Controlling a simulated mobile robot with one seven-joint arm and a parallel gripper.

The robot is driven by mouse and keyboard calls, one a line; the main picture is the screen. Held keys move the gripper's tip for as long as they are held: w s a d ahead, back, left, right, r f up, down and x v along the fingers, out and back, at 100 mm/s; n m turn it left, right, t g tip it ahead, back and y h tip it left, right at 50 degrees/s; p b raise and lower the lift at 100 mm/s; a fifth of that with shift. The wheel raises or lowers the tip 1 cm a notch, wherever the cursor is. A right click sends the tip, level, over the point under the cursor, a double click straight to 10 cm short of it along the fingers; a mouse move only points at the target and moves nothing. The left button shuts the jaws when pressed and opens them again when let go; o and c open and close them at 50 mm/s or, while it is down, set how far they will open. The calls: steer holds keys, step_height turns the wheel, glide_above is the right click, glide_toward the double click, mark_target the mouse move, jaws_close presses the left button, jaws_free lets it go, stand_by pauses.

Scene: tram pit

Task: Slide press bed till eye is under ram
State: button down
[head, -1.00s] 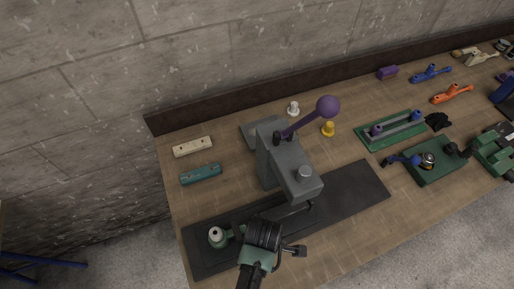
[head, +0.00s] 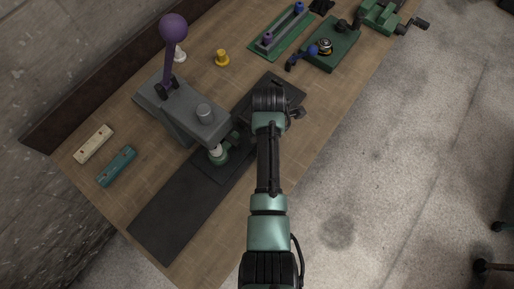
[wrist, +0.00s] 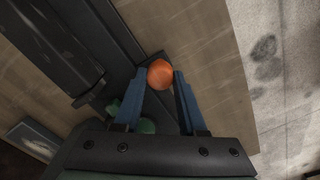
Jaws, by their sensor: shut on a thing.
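The grey press (head: 180,112) stands on the bench with a purple ball lever on top. Its black bed (head: 165,215) runs diagonally below the head. A green holder with a pale round eye (head: 217,152) sits on the bed, close by the press head's front edge; I cannot tell whether it is exactly under the ram, which is hidden. My gripper's blue fingers (wrist: 160,85) are shut on an orange ball knob (wrist: 160,74) in the wrist view. In the head view my wrist hides the knob. Part of a green piece (wrist: 146,126) shows behind the fingers.
A cream block (head: 94,143) and a teal block (head: 116,166) lie left of the press. A yellow peg (head: 222,57) stands behind it. A green tray (head: 282,32) and a green fixture (head: 330,50) lie farther back. Open floor is on the right.

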steer(key=shift+w+d, duration=0.45)
steer(key=shift+w, duration=0.05)
steer(key=shift+c, duration=2.4)
jaws_free()
steer(key=shift+w+d, duration=0.1)
steer(key=shift+w, duration=0.05)
step_height(320, 180, up, 13)
